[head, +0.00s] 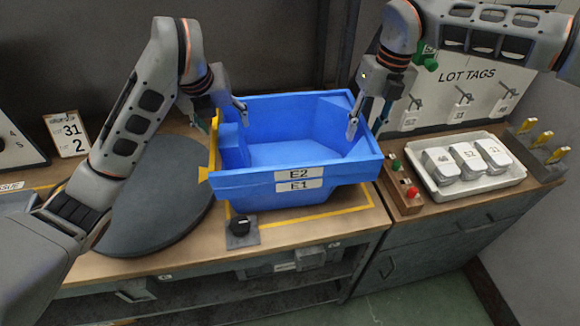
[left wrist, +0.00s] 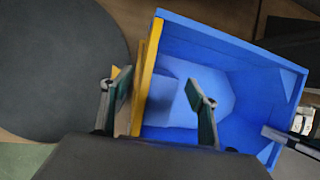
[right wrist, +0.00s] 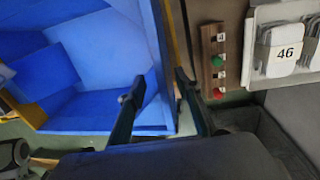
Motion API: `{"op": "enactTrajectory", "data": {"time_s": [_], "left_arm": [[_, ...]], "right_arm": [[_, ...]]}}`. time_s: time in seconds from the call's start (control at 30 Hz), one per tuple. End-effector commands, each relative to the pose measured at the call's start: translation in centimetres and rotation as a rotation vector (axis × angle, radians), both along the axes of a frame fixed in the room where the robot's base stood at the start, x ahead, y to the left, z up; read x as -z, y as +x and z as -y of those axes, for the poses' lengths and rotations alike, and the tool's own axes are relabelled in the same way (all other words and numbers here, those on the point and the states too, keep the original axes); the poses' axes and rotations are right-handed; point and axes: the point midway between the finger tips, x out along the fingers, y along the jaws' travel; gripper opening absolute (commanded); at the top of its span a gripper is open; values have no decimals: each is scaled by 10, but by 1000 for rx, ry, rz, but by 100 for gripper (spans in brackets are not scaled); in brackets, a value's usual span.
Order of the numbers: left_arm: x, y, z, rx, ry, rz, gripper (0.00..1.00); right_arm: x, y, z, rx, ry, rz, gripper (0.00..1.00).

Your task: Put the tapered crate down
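The blue tapered crate (head: 335,172) has labels E2 and E1 on its front and a yellow strip on its left side. It stands upright over a yellow outline on the bench, seemingly resting there. It also shows in the left wrist view (left wrist: 240,70) and right wrist view (right wrist: 100,45). My left gripper (head: 228,114) is open at the crate's left wall, one finger inside and one outside, with gaps visible in the left wrist view (left wrist: 157,103). My right gripper (head: 368,125) straddles the right wall likewise, its fingers apart in the right wrist view (right wrist: 158,98).
A dark round turntable (head: 155,205) lies left of the crate. A black knob (head: 240,226) is at its front. A button box (head: 402,185) and a white tray (head: 478,188) of tags stand right. A lot tags board (head: 465,95) is behind.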

Motion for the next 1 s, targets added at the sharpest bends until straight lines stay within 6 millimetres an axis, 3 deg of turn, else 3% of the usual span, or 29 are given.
{"op": "enactTrajectory", "data": {"time_s": [0.47, 1.0], "left_arm": [[-8, -4, 1, 5, -1, 0, 59], [-92, -40, -4, 2, 1, 2, 59]], "right_arm": [[-1, 0, -2, 0, 3, 1, 34], [-1, 0, -2, 0, 4, 2, 34]]}}
